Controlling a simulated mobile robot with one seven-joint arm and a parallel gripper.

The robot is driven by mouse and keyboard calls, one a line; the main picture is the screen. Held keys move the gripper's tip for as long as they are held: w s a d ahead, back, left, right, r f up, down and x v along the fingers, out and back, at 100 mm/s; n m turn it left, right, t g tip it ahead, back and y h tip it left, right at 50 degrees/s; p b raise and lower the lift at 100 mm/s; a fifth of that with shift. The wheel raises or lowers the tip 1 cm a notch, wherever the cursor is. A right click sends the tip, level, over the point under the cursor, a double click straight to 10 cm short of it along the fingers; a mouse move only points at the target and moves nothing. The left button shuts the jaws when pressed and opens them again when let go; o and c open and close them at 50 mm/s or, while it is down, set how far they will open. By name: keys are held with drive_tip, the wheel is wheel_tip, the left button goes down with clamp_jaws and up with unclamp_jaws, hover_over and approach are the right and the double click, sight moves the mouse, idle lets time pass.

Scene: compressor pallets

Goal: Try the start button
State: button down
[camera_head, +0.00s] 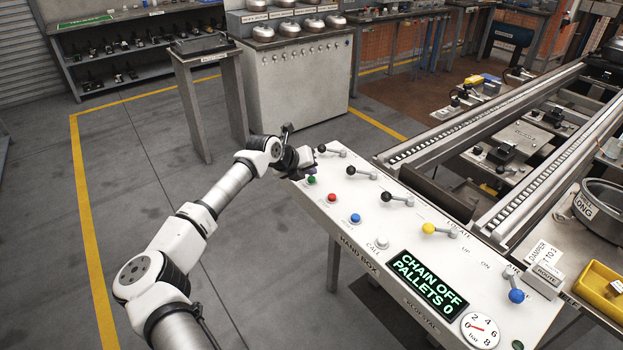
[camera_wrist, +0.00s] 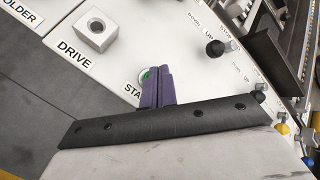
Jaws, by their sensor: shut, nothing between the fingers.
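The green start button (camera_head: 311,181) sits at the far left end of the white control panel (camera_head: 330,205). In the wrist view the green button (camera_wrist: 147,75) is partly covered by my fingertips, and its label shows only "STA". My gripper (camera_head: 302,172) is shut and empty, with its purple fingers (camera_wrist: 158,76) side by side right at the button. I cannot tell whether the fingertips touch it. The display (camera_head: 428,281) reads "CHAIN OFF PALLETS 0".
A red button (camera_head: 332,198), a blue button (camera_head: 355,218) and a white call button (camera_head: 382,243) follow along the panel. Black-knobbed levers (camera_head: 385,197) and a yellow-knobbed lever (camera_head: 429,228) stand behind them. A grey block (camera_wrist: 97,30) is beside the "DRIVE" label. Floor to the left is clear.

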sight(309, 180)
drive_tip(key=shift+f+b, duration=0.3)
drive_tip(key=shift+f, duration=0.4)
idle(0.6)
idle(0.4)
drive_tip(key=shift+r+p, duration=0.6)
drive_tip(key=shift+r, duration=0.4)
drive_tip(key=shift+r+p, duration=1.4)
drive_tip(key=shift+r, duration=1.1)
